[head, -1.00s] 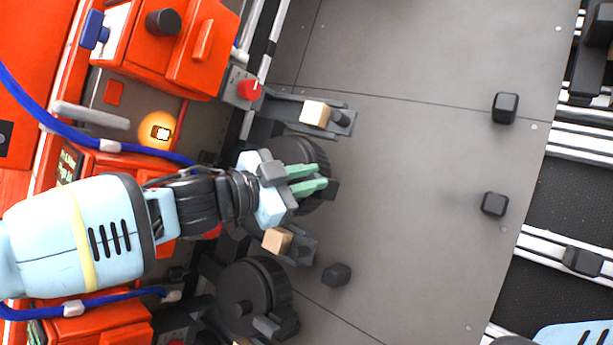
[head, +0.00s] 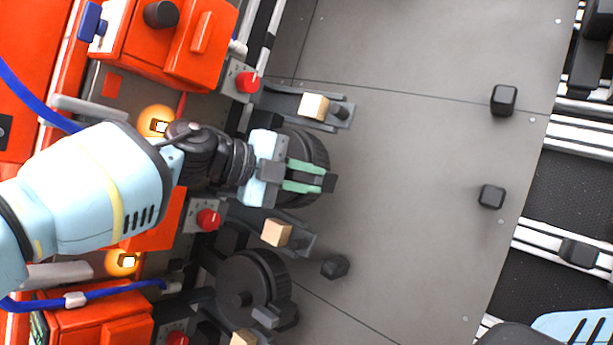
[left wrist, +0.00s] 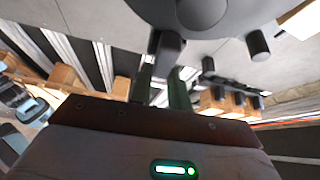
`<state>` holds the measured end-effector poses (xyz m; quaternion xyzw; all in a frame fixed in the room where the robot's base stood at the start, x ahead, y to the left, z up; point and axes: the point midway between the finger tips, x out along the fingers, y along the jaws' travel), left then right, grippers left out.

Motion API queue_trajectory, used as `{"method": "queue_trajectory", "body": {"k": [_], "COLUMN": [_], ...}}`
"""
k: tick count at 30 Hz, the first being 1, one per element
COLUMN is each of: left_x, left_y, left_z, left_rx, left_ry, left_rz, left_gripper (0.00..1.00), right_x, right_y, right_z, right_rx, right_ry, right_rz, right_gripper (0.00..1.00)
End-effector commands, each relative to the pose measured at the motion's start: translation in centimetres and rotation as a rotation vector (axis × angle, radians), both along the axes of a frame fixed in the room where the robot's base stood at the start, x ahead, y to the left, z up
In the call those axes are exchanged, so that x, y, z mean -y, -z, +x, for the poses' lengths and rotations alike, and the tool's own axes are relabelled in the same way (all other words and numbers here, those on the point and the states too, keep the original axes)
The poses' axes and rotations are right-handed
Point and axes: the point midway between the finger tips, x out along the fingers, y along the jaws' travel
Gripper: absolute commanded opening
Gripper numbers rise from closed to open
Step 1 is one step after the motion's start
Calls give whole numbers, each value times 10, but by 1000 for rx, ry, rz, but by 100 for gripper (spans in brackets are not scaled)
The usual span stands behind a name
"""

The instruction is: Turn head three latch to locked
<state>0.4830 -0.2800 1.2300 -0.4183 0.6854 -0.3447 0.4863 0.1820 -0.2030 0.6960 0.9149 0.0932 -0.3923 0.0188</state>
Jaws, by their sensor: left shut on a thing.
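A dark round head (head: 306,147) with a ribbed rim sits between two grey brackets, partly hidden by my left gripper. My left gripper (head: 312,178) reaches over it from the left, its green fingers shut on the dark latch handle (head: 329,182) at the head's right side. In the left wrist view the round head (left wrist: 190,12) is at the top, and the handle (left wrist: 166,48) comes down by the green fingertips (left wrist: 162,75). I cannot read a number or lock marking on this head. My right gripper is not in view.
A second round head (head: 250,280) with a grey latch (head: 268,317) lies below. Tan blocks (head: 314,106) (head: 276,232) sit on the brackets. Red buttons (head: 248,82) (head: 207,219) and orange machines line the left. The grey plate (head: 410,170) is mostly clear, with several dark knobs (head: 503,99).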

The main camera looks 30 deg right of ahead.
Motion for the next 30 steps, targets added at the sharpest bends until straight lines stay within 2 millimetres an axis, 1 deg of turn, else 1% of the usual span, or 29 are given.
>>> {"method": "queue_trajectory", "body": {"k": [9,23,24,28,29,30], "left_x": [0,0,0,0,0,0], "left_y": [2,3,3,2,2,2], "left_z": [-1,-1,-1,-1,-1,-1], "left_rx": [76,88,88,87,87,87], "left_ry": [45,52,52,52,52,52], "left_rz": [28,33,33,32,32,32], "left_gripper": [0,0,21,38,40,40], "right_x": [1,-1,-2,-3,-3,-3], "right_y": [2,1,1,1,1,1], "right_z": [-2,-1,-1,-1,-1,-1], "right_rx": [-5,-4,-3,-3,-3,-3], "right_ry": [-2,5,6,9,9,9], "right_rz": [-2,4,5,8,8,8], "right_gripper": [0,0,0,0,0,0]}}
